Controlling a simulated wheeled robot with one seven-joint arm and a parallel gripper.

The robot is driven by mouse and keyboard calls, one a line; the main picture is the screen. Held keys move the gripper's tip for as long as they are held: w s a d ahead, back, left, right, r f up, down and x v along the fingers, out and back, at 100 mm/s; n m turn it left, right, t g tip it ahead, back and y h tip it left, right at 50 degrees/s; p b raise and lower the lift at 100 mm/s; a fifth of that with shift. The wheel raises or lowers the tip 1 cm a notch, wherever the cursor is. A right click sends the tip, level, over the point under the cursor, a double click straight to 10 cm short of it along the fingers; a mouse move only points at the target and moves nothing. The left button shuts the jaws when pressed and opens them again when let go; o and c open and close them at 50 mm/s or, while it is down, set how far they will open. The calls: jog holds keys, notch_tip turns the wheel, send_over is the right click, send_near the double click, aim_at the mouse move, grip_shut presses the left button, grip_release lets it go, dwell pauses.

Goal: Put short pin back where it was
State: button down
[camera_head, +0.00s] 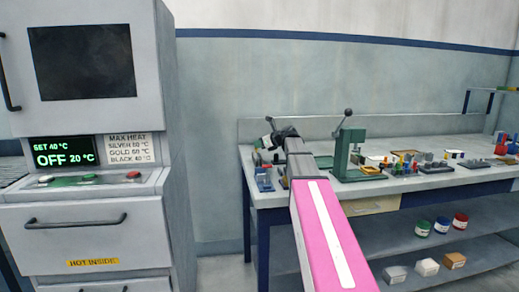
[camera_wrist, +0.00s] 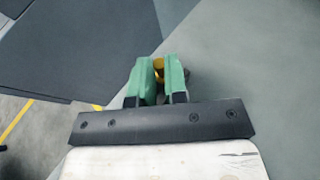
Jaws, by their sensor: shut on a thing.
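My gripper (camera_wrist: 158,70) shows two green fingers in the wrist view. They are shut on a small brass-yellow piece (camera_wrist: 158,64), apparently the short pin, of which only a little shows between the fingers. A darker rounded part lies just beside the right finger; I cannot tell what it is. In the head view my gripper (camera_head: 272,140) is over the left end of the workbench (camera_head: 450,181), at the far end of my pink arm. The pin cannot be made out there, and the place where it stood cannot be told.
A green press (camera_head: 347,155) stands on the bench right of my gripper. A blue rack (camera_head: 264,179) sits at the bench's left end. Several small racks and parts line the bench to the right. A grey oven cabinet (camera_head: 90,230) stands left.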

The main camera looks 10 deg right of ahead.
jog(key=shift+f, duration=0.95)
jog(key=shift+f, duration=0.15)
jog(key=c, duration=1.1)
grip_release()
jog(key=shift+c, duration=0.2)
jog(key=shift+s+r, duration=0.1)
jog(key=shift+r, duration=0.1)
jog(key=v, duration=1.1)
jog(key=shift+s+d, duration=0.25)
jog(key=shift+d, duration=0.05)
jog(key=shift+r, duration=0.15)
